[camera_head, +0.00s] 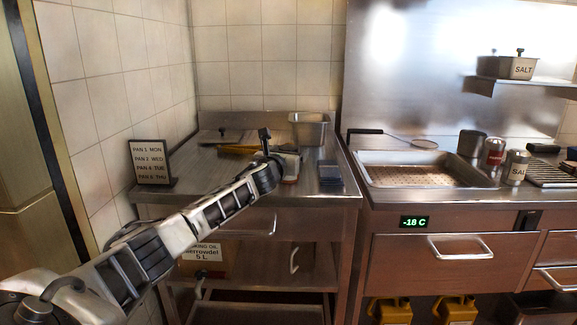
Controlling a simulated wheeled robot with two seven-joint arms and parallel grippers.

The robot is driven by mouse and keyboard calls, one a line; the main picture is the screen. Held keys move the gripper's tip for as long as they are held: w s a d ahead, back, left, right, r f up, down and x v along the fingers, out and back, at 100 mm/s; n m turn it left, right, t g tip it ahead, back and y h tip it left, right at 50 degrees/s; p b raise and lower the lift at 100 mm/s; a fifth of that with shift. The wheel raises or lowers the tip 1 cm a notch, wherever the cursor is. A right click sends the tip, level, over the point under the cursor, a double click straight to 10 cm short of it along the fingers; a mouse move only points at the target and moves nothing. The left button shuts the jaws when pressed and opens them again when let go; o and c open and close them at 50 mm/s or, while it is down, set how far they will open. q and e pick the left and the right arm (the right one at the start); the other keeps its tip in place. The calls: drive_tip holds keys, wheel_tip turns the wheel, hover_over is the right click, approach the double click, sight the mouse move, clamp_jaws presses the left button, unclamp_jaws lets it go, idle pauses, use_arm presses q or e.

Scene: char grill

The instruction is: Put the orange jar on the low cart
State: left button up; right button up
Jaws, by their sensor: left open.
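My left arm reaches in from the lower left, and my left gripper (276,158) is over the left steel counter (320,199). The gripper is open; one dark finger points up. A small whitish item with a reddish lower edge (291,168) is right beside the gripper, partly hidden by it; I cannot tell whether they touch. I cannot make out a clearly orange jar, and I cannot tell whether this item is it. No low cart can be clearly picked out. My right gripper is not in view.
A menu sign (151,163) stands at the left edge.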

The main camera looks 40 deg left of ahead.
use_arm(q)
drive_tip(key=c, duration=1.2)
drive_tip(key=shift+r, duration=0.1)
drive_tip(key=shift+c, duration=0.3)
